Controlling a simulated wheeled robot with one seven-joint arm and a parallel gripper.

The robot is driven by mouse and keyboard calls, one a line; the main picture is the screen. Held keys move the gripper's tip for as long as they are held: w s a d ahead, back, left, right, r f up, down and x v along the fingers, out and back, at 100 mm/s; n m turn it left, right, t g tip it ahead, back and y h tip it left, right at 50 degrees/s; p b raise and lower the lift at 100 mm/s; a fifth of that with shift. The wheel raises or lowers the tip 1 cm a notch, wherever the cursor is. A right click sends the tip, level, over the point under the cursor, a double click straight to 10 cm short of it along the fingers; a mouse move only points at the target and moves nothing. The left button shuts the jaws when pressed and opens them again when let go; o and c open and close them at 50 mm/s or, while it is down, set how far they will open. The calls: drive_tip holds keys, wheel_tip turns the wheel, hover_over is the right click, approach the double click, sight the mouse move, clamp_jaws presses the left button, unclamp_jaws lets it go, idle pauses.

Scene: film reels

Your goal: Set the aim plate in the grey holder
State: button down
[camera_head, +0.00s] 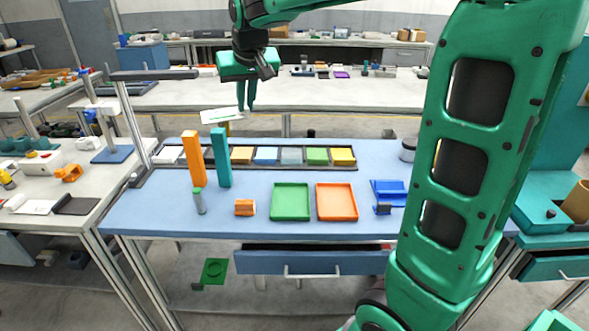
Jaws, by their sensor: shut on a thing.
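A thin white plate (221,115), which I take to be the aim plate, is held above the back left of the blue table (270,205). My gripper (246,107) points down and is shut on the plate's right end. The plate lies nearly flat and clear of the tabletop. A small dark grey block (383,208) sits in front of a blue stand on the right of the table. It may be the grey holder, but it is too small to tell.
An orange pillar (193,158) and a teal pillar (221,157) stand at the table's left. A row of coloured blocks in a dark rack (300,166) lines the back. Green (290,217) and orange (337,217) trays lie in front. A blue stand (390,189) is at right.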

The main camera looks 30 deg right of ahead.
drive_tip(key=shift+w, duration=0.35)
drive_tip(key=shift+w+f, duration=0.15)
drive_tip(key=shift+f, duration=0.25)
wheel_tip(320, 180, down, 27)
drive_tip(key=shift+a+f, duration=0.1)
drive_tip(key=c, duration=1.8)
unclamp_jaws()
drive_tip(key=shift+c, duration=0.2)
